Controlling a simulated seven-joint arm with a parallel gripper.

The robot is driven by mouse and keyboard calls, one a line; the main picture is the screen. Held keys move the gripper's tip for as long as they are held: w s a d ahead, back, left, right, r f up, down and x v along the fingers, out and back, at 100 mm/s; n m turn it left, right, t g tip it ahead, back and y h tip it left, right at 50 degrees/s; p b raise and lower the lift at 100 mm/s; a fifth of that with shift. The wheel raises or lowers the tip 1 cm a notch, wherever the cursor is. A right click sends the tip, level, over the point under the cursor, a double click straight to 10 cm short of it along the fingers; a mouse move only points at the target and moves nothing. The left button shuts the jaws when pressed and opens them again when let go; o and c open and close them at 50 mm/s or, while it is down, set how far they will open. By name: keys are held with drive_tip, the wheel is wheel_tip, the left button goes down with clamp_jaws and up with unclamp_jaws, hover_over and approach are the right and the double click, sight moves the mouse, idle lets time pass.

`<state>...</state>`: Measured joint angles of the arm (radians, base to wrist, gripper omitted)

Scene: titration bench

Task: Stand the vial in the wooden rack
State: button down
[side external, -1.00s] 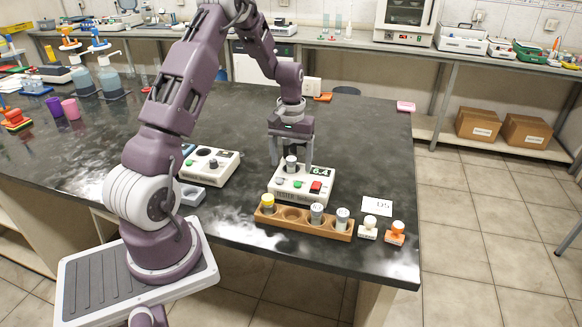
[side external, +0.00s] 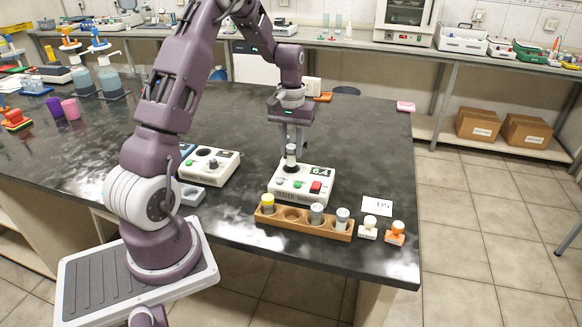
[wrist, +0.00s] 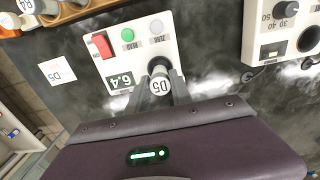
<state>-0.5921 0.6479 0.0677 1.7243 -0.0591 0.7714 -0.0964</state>
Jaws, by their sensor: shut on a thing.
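The vial (side external: 291,152), pale with a grey lid, is held upright over the dark socket of the tester (side external: 316,195); I cannot tell whether its bottom is fully clear. Its top reads D5 in the wrist view (wrist: 160,83). My gripper (side external: 291,146) is shut on the vial, a finger on each side; it also shows in the wrist view (wrist: 161,88). The wooden rack (side external: 293,226) lies in front of the tester. The second hole from left is empty.
A D5 card (side external: 377,206) lies right of the tester. Another white device (side external: 217,165) stands left.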

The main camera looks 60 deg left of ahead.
sight(292, 149)
drive_tip(key=shift+r, duration=0.2)
wheel_tip(292, 149, up, 6)
drive_tip(key=shift+f, duration=0.1)
drive_tip(key=shift+s+d+r, duration=0.15)
drive_tip(key=shift+d+r, duration=0.2)
drive_tip(key=shift+d, duration=0.15)
drive_tip(key=s+d+m, duration=0.3)
drive_tip(key=s+d, duration=0.4)
drive_tip(key=d, duration=0.6)
drive_tip(key=shift+s+f, duration=0.1)
drive_tip(key=shift+f, duration=4.65)
drive_tip(key=shift+f, duration=0.4)
drive_tip(key=shift+f, duration=0.35)
drive_tip(key=shift+f, duration=0.6)
